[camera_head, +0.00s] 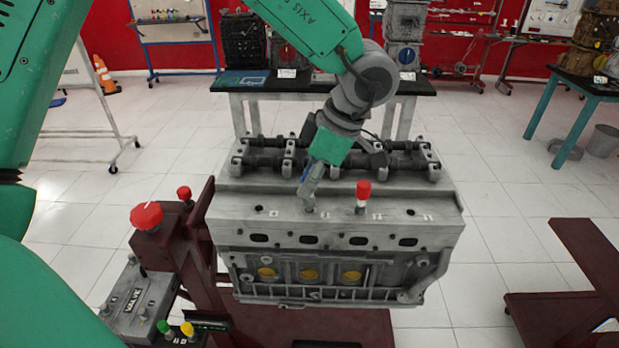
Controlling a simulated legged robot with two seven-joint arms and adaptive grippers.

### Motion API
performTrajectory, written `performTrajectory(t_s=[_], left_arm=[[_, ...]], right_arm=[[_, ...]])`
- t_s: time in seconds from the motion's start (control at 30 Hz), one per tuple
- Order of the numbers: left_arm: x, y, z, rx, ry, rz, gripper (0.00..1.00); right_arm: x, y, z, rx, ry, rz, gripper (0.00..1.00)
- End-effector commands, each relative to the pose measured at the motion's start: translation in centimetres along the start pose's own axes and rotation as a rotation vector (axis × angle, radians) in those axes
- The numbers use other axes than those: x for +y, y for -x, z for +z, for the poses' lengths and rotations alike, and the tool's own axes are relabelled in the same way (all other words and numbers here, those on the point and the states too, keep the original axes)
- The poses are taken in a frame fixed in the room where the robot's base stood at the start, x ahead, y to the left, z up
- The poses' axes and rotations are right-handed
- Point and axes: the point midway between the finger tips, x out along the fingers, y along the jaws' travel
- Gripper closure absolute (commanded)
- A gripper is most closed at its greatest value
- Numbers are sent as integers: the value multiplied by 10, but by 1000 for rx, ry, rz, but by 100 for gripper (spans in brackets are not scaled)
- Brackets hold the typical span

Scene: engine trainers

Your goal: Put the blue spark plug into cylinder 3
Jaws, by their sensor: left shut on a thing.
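The engine block (340,235) stands on a dark red stand, with a row of plug holes along its top ledge. A red-capped spark plug (362,195) stands upright in the third hole from the left. My left gripper (309,196) points down at the second hole from the left and is shut on the blue spark plug, which its fingers almost wholly hide. I cannot tell whether the plug's tip is in the hole. The leftmost hole (259,208) and rightmost hole (411,211) are empty. The small number labels are unreadable. My right gripper is not in view.
A green plug (163,327) and a yellow plug (187,329) stand at lower left beside a grey control box (135,300). A red knob (146,215) rises left of the block. Camshafts (400,160) lie behind the ledge. A black-topped table (420,88) stands behind.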

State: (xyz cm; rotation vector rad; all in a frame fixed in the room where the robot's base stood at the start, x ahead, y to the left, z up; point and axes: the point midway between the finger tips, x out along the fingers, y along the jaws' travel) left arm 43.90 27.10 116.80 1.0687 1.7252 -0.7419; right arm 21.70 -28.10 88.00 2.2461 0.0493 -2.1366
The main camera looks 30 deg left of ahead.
Motion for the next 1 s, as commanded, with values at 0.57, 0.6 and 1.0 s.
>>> performTrajectory(t_s=[0.57, 0.6, 1.0], left_arm=[[0, -8, 3, -1, -1, 0, 100], [0, -8, 3, -1, -1, -1, 100], [0, -11, 4, -1, 0, -1, 100]], right_arm=[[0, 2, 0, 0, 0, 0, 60], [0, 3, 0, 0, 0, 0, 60], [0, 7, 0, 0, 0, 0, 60]])
